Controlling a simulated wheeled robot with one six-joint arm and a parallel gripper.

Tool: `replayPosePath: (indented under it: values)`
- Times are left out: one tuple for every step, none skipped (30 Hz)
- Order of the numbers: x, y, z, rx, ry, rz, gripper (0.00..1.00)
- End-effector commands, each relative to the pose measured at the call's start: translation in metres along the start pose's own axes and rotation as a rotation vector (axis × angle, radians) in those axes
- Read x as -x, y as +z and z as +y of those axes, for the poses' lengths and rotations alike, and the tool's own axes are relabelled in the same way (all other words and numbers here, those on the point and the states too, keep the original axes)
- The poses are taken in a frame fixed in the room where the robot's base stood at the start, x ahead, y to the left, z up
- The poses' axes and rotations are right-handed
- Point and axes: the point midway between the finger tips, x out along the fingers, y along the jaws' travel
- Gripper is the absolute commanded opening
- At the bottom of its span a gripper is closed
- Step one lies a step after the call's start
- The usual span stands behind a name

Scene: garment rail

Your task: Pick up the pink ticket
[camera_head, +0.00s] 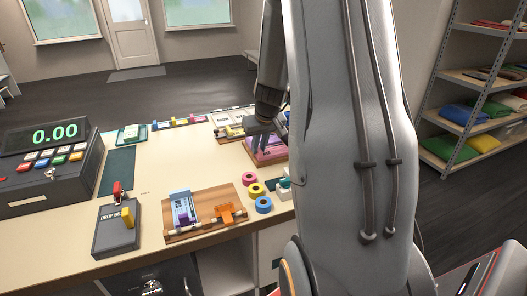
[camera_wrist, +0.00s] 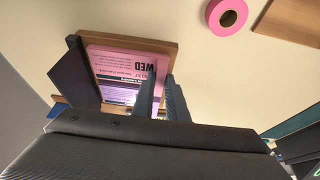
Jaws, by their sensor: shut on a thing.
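The pink ticket (camera_wrist: 120,62), printed with "WED", shows in the wrist view at a wooden tray (camera_wrist: 173,50). Purple paper shows at its near part. My gripper (camera_wrist: 160,82) is shut on the pink ticket at its right part, the fingers close together. In the camera_head view my gripper (camera_head: 259,146) points down at the pink and purple stack (camera_head: 270,153) at the right of the counter. I cannot tell whether the ticket is clear of the tray.
A pink tape roll (camera_wrist: 227,14) lies beside the tray. Coloured tape rolls (camera_head: 257,189) and a wooden board with clips (camera_head: 208,222) are nearer on the counter (camera_head: 165,165). A cash register (camera_head: 45,165) stands at left. The counter's middle is clear.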

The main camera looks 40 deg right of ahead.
Motion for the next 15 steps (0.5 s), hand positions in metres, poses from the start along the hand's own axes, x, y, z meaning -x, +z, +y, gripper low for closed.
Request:
replayPosePath:
  values:
    - [0.000,0.000,0.000,0.000,0.000,0.000,0.00]
    - [0.000,0.000,0.000,0.000,0.000,0.000,0.00]
    - [0.000,0.000,0.000,0.000,0.000,0.000,0.00]
    - [0.001,0.000,0.000,0.000,0.000,0.000,0.00]
    - [0.002,-0.001,0.000,0.000,0.000,0.001,0.00]
    - [0.004,-0.002,0.000,0.000,0.000,0.002,0.00]
    - [0.006,-0.003,0.000,0.000,0.000,0.003,0.00]
    - [0.009,-0.005,0.000,0.000,0.000,0.004,0.00]
    - [0.013,-0.007,0.000,0.001,0.000,0.004,0.00]
    - [0.018,-0.009,0.000,0.001,0.000,0.005,0.00]
    - [0.023,-0.011,0.000,0.002,0.001,0.006,0.00]
    - [0.029,-0.013,0.000,0.001,0.001,0.005,0.00]
    - [0.035,-0.016,0.000,0.001,0.001,0.007,0.00]
    - [0.040,-0.018,0.000,0.001,0.001,0.006,0.00]
    - [0.047,-0.021,0.000,0.001,0.002,0.006,0.00]
